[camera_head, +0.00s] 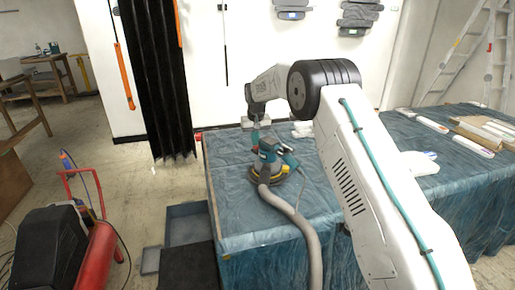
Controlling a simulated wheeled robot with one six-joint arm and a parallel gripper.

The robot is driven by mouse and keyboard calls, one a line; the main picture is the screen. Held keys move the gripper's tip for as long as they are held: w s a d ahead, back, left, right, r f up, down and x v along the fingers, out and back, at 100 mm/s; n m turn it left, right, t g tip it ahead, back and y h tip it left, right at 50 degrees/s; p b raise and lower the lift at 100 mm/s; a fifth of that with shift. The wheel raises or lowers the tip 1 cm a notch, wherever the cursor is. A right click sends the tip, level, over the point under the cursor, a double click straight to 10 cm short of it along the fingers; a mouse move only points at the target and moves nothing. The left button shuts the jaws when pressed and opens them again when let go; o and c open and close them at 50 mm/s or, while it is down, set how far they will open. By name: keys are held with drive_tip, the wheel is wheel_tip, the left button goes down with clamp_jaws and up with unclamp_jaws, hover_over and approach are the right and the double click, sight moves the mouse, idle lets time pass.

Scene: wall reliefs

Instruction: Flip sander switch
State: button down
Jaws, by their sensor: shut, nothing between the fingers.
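The sander (268,164) stands on the blue-covered table (230,207). It has a teal body with a yellow and black base, and a thick grey hose (303,223) runs from it over the table's front edge. Its switch is too small to make out. My gripper (257,140) hangs just above the top of the sander, at the end of my white arm. The fingers are small in the picture and are together, with nothing held. I cannot tell whether the fingertips touch the sander.
A red and black compressor (92,258) stands on the floor at the left. Grey bins (187,226) sit beside the table's left edge. A black curtain (155,80) hangs behind. Boxes and rolls (480,132) lie on the table's right side, near a ladder (470,50).

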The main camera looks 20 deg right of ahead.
drive_tip(key=shift+f, duration=0.5)
drive_tip(key=shift+r, duration=3.5)
drive_tip(key=s+d+r, duration=0.1)
drive_tip(key=s+r, duration=0.9)
drive_tip(key=s, duration=0.4)
drive_tip(key=s+d+r, duration=0.1)
drive_tip(key=s+r, duration=0.9)
drive_tip(key=s, duration=0.5)
drive_tip(key=s+f, duration=0.4)
drive_tip(key=s, duration=1.2)
drive_tip(key=s+f, duration=0.4)
drive_tip(key=s, duration=1.3)
drive_tip(key=shift+d+g, duration=0.3)
drive_tip(key=shift+d, duration=0.1)
